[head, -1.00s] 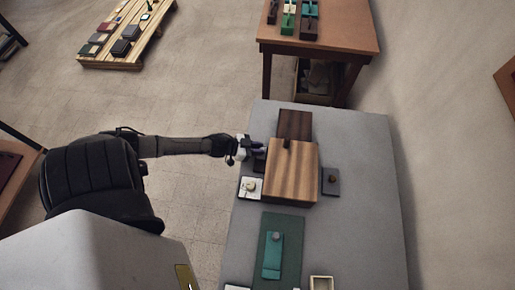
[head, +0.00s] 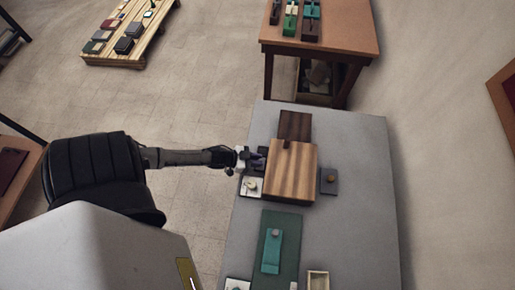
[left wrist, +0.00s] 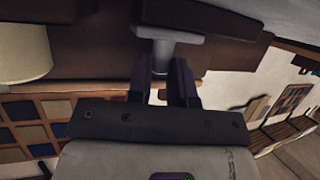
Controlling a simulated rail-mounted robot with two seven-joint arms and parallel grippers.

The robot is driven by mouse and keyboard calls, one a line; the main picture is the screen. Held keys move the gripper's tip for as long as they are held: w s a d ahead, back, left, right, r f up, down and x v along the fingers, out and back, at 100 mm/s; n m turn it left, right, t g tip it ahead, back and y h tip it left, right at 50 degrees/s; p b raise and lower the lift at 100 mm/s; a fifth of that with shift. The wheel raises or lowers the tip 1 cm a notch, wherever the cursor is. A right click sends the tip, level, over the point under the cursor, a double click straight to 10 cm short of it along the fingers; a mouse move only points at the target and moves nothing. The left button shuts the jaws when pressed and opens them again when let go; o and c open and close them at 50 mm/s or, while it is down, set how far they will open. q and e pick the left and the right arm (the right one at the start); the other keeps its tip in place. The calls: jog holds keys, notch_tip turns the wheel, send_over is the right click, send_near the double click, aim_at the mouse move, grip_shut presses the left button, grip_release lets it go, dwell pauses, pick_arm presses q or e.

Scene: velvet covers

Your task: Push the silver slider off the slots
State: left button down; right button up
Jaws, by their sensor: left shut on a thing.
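My left gripper (head: 257,160) is at the left side of the striped wooden box (head: 290,172), by a small dark block. In the left wrist view my left gripper (left wrist: 162,78) is shut on the stem of a silver-grey T-shaped piece (left wrist: 170,35), which looks like the silver slider. The piece lies against a dark brown surface (left wrist: 95,50). The fingers hide part of its stem. In the head view the slider and its slots are too small and covered to make out. My right gripper is not in view.
A white plate with a cream knob (head: 250,186) sits just nearer than my gripper. A dark brown block (head: 295,125) lies behind the box. A dark plate with a brass knob (head: 328,181) is at its right. A green mat (head: 290,250) with a teal piece lies nearer.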

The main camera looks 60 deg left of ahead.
pick_arm(q)
jog(key=shift+d, duration=0.15)
jog(key=c, duration=1)
grip_release()
jog(key=shift+s+d, duration=0.1)
jog(key=shift+s, duration=0.1)
jog(key=shift+w, duration=0.1)
jog(key=shift+s+a+r, duration=0.1)
jog(key=shift+s+a, duration=0.1)
jog(key=shift+s, duration=0.2)
jog(key=shift+p+v, duration=0.5)
jog(key=shift+v, duration=6.05)
jog(key=shift+w, duration=0.1)
